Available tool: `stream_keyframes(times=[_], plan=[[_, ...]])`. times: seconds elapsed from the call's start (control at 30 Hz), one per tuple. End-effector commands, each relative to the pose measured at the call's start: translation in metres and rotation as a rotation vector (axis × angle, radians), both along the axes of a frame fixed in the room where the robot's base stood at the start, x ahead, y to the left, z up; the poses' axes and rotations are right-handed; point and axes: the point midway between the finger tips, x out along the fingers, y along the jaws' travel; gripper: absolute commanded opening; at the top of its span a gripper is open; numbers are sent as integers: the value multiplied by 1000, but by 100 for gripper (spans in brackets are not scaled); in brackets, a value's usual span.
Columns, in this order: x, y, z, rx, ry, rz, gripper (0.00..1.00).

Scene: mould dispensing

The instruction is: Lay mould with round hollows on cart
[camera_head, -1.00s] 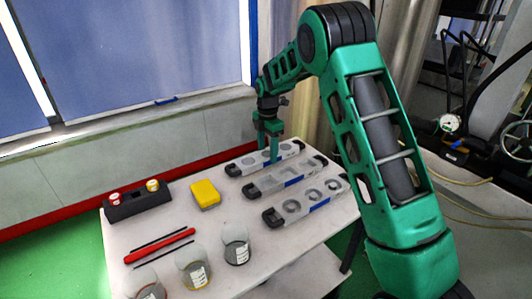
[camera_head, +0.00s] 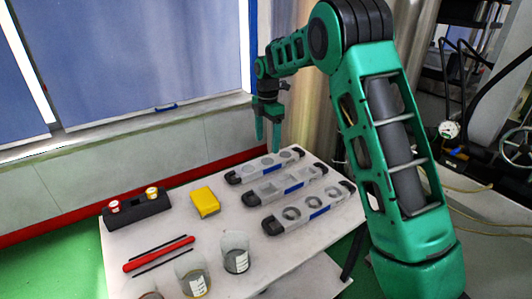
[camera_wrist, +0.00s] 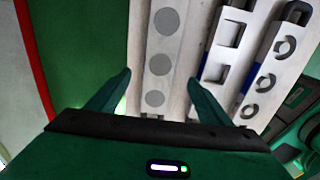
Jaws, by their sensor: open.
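The mould with round hollows (camera_head: 265,166) is long and grey-white with dark ends. It lies flat on the white cart top (camera_head: 170,225), at the back of a row of three moulds. It also shows in the wrist view (camera_wrist: 160,76), between the fingers in the picture. My gripper (camera_head: 268,144) is open and empty above this mould, with a gap below the fingertips. Both fingers stand apart in the wrist view (camera_wrist: 160,84). No mould is hidden in the fingers.
Beside it lie a mould with square hollows (camera_head: 285,184) and one with ring-shaped hollows (camera_head: 309,207). A yellow block (camera_head: 205,202), a black holder (camera_head: 137,209), a red tool (camera_head: 160,254) and several beakers (camera_head: 235,252) occupy the left and front. A wall stands behind.

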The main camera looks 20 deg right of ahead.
Motion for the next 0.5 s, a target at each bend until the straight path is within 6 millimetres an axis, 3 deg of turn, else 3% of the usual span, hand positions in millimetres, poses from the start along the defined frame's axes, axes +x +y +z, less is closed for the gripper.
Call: stream_keyframes(times=[0.2,0.5], plan=[[0,0,28,-1,-1,0,73],[-1,0,35,0,1,-2,73]])
